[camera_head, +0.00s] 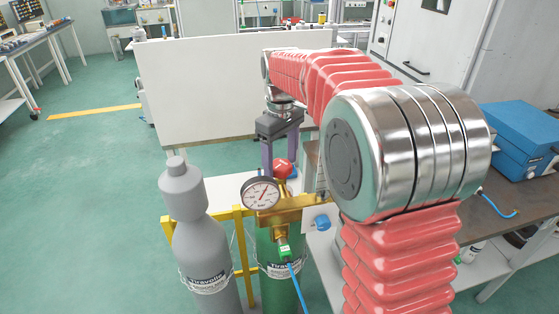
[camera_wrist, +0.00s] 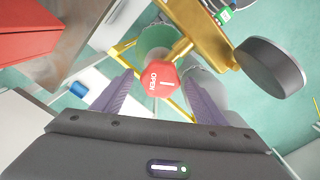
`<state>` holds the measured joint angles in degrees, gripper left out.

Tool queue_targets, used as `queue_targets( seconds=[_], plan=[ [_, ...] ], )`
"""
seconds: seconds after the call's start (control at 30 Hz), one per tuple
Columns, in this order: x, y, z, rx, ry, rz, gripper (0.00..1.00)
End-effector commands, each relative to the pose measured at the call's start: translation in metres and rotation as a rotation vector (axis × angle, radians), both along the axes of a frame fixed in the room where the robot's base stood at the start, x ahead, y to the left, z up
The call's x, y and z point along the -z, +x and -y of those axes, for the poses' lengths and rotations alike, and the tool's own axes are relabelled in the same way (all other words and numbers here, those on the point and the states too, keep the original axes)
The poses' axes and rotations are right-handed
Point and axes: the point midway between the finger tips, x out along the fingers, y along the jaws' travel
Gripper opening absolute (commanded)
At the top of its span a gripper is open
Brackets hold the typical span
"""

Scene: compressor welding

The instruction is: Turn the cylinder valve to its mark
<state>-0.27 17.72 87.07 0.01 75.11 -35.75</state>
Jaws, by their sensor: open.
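The cylinder valve's red knob (camera_head: 283,168) sits on top of the green cylinder (camera_head: 281,259). In the wrist view the red knob (camera_wrist: 160,79) has flat sides, the word OPEN and a white line on its top face. My gripper (camera_head: 280,158) points down over the knob. In the wrist view my gripper (camera_wrist: 159,80) is open, with one purple finger on each side of the knob. I cannot tell whether the fingers touch it. A brass regulator (camera_head: 283,210) with a round gauge (camera_head: 262,193) is fitted to the green cylinder. No separate mark is clearly visible.
A grey cylinder (camera_head: 204,232) stands left of the green one, by a yellow rack (camera_head: 239,242). A white panel (camera_head: 205,88) stands behind. A workbench (camera_head: 500,208) with a blue box (camera_head: 520,139) is at right. A blue hose (camera_head: 298,288) hangs from the regulator. Floor at left is clear.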

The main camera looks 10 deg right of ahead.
Motion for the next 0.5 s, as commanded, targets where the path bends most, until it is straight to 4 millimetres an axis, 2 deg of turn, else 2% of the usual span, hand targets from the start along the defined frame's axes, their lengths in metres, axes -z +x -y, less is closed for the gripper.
queue_targets(
  seconds=[0.23, 0.5],
  plan=[
    [-0.014, 0.0, 0.0, 0.0, 0.0, 0.001, 0.66],
    [-0.057, 0.001, 0.0, 0.0, 0.0, 0.004, 0.66]
  ],
)
